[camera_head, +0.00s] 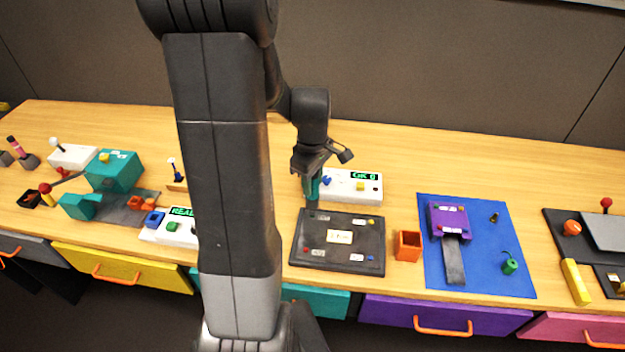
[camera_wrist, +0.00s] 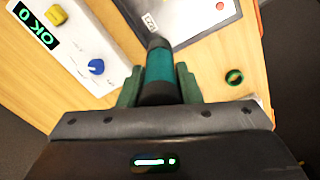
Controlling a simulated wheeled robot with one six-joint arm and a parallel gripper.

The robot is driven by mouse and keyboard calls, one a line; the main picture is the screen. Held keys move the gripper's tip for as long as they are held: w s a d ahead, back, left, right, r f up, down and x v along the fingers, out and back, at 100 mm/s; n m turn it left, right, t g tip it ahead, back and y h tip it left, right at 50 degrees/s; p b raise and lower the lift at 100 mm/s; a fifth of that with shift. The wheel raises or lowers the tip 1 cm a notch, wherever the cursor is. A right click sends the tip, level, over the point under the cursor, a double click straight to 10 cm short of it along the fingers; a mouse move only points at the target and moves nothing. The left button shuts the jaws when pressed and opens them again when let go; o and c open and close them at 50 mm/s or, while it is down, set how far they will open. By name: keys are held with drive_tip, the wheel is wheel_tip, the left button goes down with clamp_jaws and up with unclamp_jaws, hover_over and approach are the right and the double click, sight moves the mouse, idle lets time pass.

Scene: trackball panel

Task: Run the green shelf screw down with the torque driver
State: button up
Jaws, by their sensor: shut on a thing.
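My gripper (camera_wrist: 160,88) is shut on the teal torque driver (camera_wrist: 158,68), its fingers on either side of the handle. In the head view, the driver (camera_head: 313,187) points down at the far left corner of the dark screw panel (camera_head: 377,246). In the wrist view its dark end overlaps the edge of the panel (camera_wrist: 197,22). I cannot tell whether the tip touches. The green shelf screw is not visible; the driver covers that corner. Red (camera_head: 306,250), blue (camera_head: 371,258) and yellow (camera_head: 371,222) spots mark the other corners.
A white box (camera_head: 345,194) behind the panel shows "OK 0" and has a blue knob. An orange open box (camera_head: 407,246) stands right of the panel. A blue mat (camera_head: 500,265) with a purple fixture is further right.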

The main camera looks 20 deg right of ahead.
drive_tip(key=shift+s+f+b, duration=0.1)
drive_tip(key=shift+f+b, duration=0.2)
drive_tip(key=shift+f, duration=0.2)
idle(2.1)
drive_tip(key=shift+r+p, duration=2.4)
drive_tip(key=shift+r, duration=0.75)
